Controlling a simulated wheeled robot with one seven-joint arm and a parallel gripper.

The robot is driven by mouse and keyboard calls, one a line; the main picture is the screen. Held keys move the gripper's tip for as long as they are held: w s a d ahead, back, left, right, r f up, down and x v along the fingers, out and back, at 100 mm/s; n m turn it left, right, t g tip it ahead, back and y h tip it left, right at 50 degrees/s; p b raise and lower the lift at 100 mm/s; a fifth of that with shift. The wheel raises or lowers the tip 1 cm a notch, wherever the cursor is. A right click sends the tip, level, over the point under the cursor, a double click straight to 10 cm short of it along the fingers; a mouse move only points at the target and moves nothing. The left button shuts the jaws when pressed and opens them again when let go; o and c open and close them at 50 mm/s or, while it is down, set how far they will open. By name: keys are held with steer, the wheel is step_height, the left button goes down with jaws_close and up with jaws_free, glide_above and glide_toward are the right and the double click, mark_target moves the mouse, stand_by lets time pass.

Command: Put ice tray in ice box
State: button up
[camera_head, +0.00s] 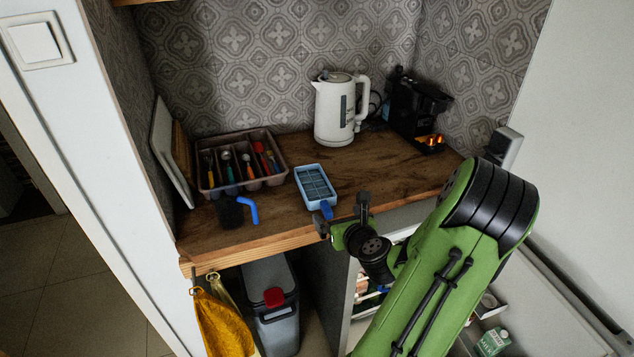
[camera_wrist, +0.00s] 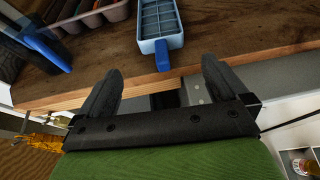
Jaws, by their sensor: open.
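The ice tray (camera_head: 315,184) is a light blue, gridded tray with a darker blue handle tab, lying flat on the wooden counter near its front edge. In the wrist view the tray (camera_wrist: 158,22) is ahead, its handle pointing at me. My gripper (camera_head: 342,214) is open and empty at the counter's front edge, just short of the handle. In the wrist view its fingers (camera_wrist: 160,76) are spread either side of the handle's line, with nothing between them. No ice box is plainly identifiable; an open cabinet or fridge (camera_head: 365,295) under the counter is partly hidden by my arm.
A cutlery tray (camera_head: 283,173) and a black mug with a blue handle (camera_head: 229,212) stand left of the ice tray. A white kettle (camera_head: 335,112) and coffee machine (camera_head: 415,105) stand behind. Below are a grey bin (camera_head: 268,328), yellow cloth (camera_head: 222,322) and milk carton (camera_head: 493,342).

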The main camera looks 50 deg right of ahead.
mark_target(325, 203)
steer(key=x, duration=1.2)
steer(key=shift+s+a+f, duration=0.1)
steer(key=shift+f, duration=0.05)
steer(key=shift+s, duration=0.1)
steer(key=c, duration=1.1)
step_height(325, 203, up, 18)
steer(key=p, duration=0.6)
steer(key=shift+p, duration=0.35)
